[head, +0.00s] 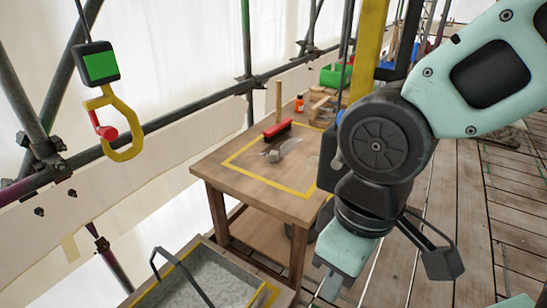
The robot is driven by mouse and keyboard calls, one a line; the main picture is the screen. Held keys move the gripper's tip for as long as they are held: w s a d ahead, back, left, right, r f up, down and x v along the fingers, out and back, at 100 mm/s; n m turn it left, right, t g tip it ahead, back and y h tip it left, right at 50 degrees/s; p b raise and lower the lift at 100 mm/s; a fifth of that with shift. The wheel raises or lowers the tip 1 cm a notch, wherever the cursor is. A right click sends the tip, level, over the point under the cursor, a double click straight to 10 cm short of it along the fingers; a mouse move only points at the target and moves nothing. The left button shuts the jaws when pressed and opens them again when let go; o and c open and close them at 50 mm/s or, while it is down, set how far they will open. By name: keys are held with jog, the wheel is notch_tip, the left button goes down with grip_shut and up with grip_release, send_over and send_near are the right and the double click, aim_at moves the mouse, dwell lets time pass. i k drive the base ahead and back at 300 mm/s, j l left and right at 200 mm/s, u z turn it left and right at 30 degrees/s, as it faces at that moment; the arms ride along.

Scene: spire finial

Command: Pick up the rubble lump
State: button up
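A small grey piece (285,149) lies on the wooden table, inside a yellow outline. It may be the rubble lump, but it is too small to tell from a tool. My arm reaches down in front of the table's right side. My gripper (340,270) is low in the picture, to the right of the table's front legs and apart from the grey piece. Its fingertips are not clearly shown, so I cannot tell whether it is open or holds anything.
An orange bottle (299,103) and a green bin (335,76) stand behind. A grey-filled tub (215,275) is at front. A yellow hook (122,125) hangs left. Plank floor (460,200) is right.

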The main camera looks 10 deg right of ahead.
aim_at(274, 156)
jog(key=l+u, duration=0.15)
jog(key=l, duration=1)
jog(key=i+l+u, duration=0.1)
jog(key=l, duration=0.3)
jog(key=i+l+u, duration=0.15)
jog(key=l, duration=0.25)
jog(key=i+l+u, duration=0.1)
jog(key=i+l, duration=0.15)
jog(key=l, duration=0.2)
jog(key=i+l+u, duration=0.15)
jog(key=l, duration=0.3)
jog(key=i+l+u, duration=0.1)
jog(key=l, duration=0.35)
jog(key=l+u, duration=0.15)
jog(key=l, duration=0.3)
jog(key=i+l, duration=0.1)
jog(key=i, duration=0.25)
jog(key=i+u, duration=0.1)
jog(key=i, duration=0.3)
